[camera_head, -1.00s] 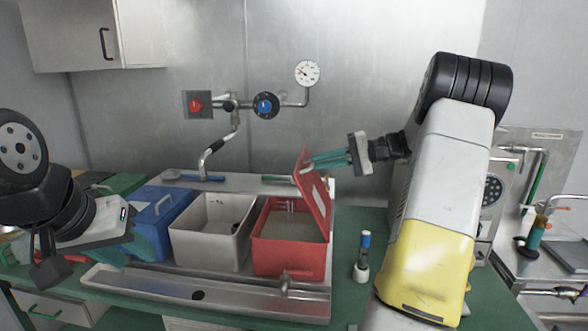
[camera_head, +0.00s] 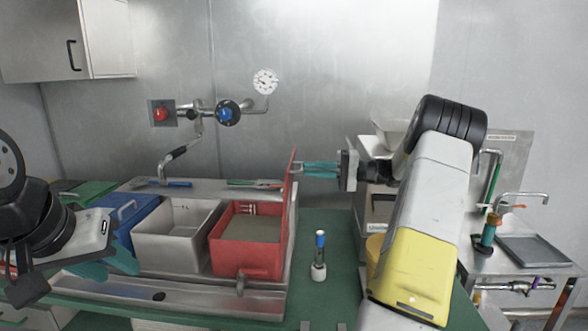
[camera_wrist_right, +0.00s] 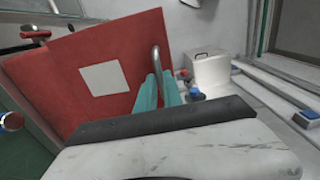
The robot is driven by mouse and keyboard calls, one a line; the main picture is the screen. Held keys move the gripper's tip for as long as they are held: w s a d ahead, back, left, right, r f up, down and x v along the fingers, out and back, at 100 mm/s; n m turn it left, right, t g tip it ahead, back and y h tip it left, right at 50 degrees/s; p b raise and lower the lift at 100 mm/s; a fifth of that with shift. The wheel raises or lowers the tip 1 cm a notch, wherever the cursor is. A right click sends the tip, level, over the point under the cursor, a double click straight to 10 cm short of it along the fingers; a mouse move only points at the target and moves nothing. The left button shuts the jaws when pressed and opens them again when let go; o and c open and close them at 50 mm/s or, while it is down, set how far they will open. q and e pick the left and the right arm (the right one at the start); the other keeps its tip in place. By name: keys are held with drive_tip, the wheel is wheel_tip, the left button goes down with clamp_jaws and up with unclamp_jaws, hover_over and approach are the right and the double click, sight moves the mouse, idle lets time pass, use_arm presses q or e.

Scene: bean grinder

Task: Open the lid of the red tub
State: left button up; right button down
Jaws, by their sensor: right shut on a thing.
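The red tub (camera_head: 245,251) stands in the metal tray, its inside showing a grey-brown content. Its red lid (camera_head: 290,185) stands nearly upright along the tub's right side, seen almost edge-on. In the right wrist view the lid (camera_wrist_right: 118,55) shows large, with a pale square label and a curved metal handle (camera_wrist_right: 156,62). My right gripper (camera_head: 304,169) is at the lid's upper part; the wrist view shows its teal fingers (camera_wrist_right: 158,92) shut around the handle. My left gripper (camera_head: 108,264) is in front of the blue box, teal fingers apart, empty.
A grey open bin (camera_head: 172,246) and a blue box (camera_head: 122,222) stand left of the red tub. Pipes with a blue valve (camera_head: 228,114) are on the wall behind.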

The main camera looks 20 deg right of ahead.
drive_tip(key=shift+f, duration=0.7)
drive_tip(key=c, duration=1.5)
unclamp_jaws()
drive_tip(key=shift+a, duration=0.1)
drive_tip(key=shift+r, duration=0.15)
drive_tip(key=shift+r, duration=0.1)
drive_tip(key=v, duration=0.7)
drive_tip(key=shift+d, duration=0.4)
